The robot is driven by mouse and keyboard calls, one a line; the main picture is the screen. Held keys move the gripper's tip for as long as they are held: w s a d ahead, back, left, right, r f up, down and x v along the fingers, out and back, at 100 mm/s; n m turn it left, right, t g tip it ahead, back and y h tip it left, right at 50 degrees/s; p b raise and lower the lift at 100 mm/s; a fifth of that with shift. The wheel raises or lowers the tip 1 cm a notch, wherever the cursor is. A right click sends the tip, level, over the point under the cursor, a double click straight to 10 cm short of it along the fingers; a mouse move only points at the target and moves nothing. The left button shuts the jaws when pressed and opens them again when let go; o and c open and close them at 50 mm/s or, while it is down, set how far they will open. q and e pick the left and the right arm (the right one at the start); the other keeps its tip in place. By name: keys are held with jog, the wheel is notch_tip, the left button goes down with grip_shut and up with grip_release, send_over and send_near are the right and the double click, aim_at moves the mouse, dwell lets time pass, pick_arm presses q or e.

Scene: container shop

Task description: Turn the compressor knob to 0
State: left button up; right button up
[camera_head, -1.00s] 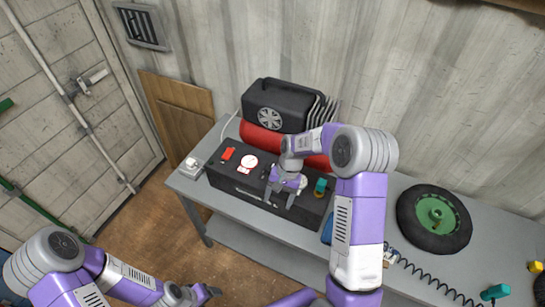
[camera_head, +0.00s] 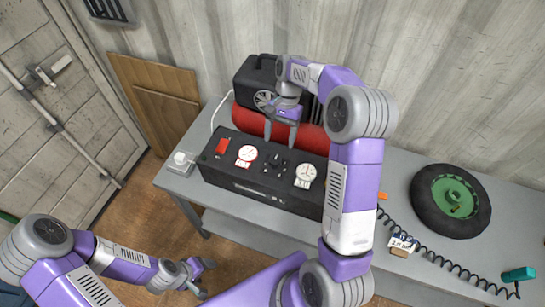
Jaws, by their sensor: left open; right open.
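The compressor has a black front panel (camera_head: 240,183), a red tank (camera_head: 249,120) behind it and a black motor housing (camera_head: 250,78) on top. The panel carries a red switch (camera_head: 222,147), a left white gauge (camera_head: 246,155), a right white gauge (camera_head: 305,175) and small black controls (camera_head: 275,163) between the gauges. The knob's setting is too small to read. My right gripper (camera_head: 281,132) is open and empty, fingers pointing down in front of the red tank, above and behind the black controls. My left gripper (camera_head: 204,275) is open and empty, low in front of the bench.
The compressor stands on a grey bench (camera_head: 400,170). A white socket box (camera_head: 181,163) is at its left. A black wheel with a green hub (camera_head: 452,196), a coiled hose (camera_head: 450,265) and a teal air tool (camera_head: 519,274) lie at the right. My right arm covers part of the bench.

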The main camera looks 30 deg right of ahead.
aim_at(276, 159)
jog(key=shift+b+x, duration=0.5)
jog(key=shift+x, duration=3.55)
jog(key=shift+w, duration=0.2)
jog(key=shift+c, duration=0.5)
jog(key=c, duration=1)
